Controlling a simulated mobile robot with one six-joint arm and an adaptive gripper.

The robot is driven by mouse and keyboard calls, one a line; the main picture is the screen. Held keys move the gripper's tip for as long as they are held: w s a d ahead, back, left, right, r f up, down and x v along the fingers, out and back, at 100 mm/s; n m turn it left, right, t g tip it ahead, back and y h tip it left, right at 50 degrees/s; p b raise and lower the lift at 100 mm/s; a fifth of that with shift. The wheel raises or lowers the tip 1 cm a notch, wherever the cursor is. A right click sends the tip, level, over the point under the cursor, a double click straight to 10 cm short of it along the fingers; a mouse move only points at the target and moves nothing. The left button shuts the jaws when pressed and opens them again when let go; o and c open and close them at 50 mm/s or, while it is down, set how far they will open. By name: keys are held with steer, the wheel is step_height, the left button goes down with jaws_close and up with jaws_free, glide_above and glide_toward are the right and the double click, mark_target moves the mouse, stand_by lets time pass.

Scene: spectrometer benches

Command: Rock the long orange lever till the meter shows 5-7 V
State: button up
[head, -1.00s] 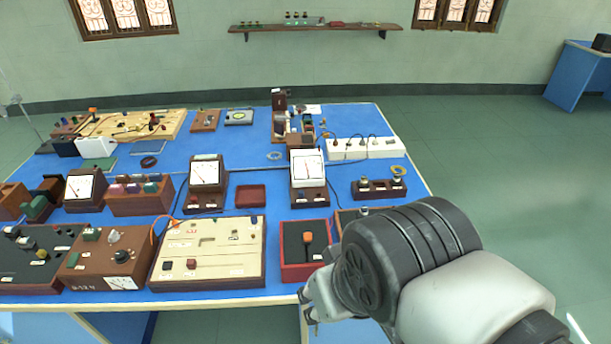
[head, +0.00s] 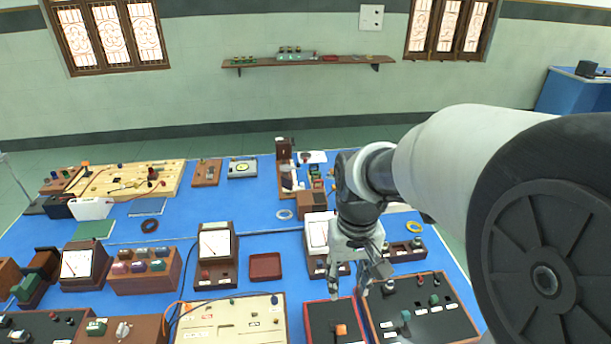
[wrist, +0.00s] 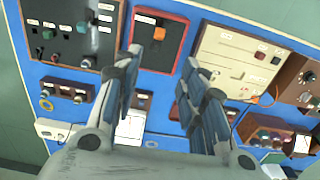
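The orange lever (head: 341,330) stands on a black panel in a red-framed box (head: 307,322) at the front edge of the bench. The lever also shows in the wrist view (wrist: 159,34), beyond my fingertips and between their lines. My gripper (head: 358,285) is open and empty, above and just behind that box, apart from the lever. In the wrist view my gripper's fingers (wrist: 163,62) are spread. A white-faced meter (head: 317,228) stands behind the box. My gripper and arm partly cover it, and its reading cannot be made out.
A black switch panel (head: 440,325) lies right of the lever box, and a cream panel (head: 230,335) lies left of it. Other meters (head: 215,243) and terminal boxes (head: 145,285) stand further left. A small red tray (head: 265,266) sits behind the cream panel. Blue bench top shows between them.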

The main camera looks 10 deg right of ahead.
mark_target(341, 327)
step_height(341, 327, down, 18)
steer(key=b, duration=0.5)
steer(key=shift+d+r, duration=0.1)
steer(key=shift+r, duration=0.15)
jaws_close()
stand_by(0.5)
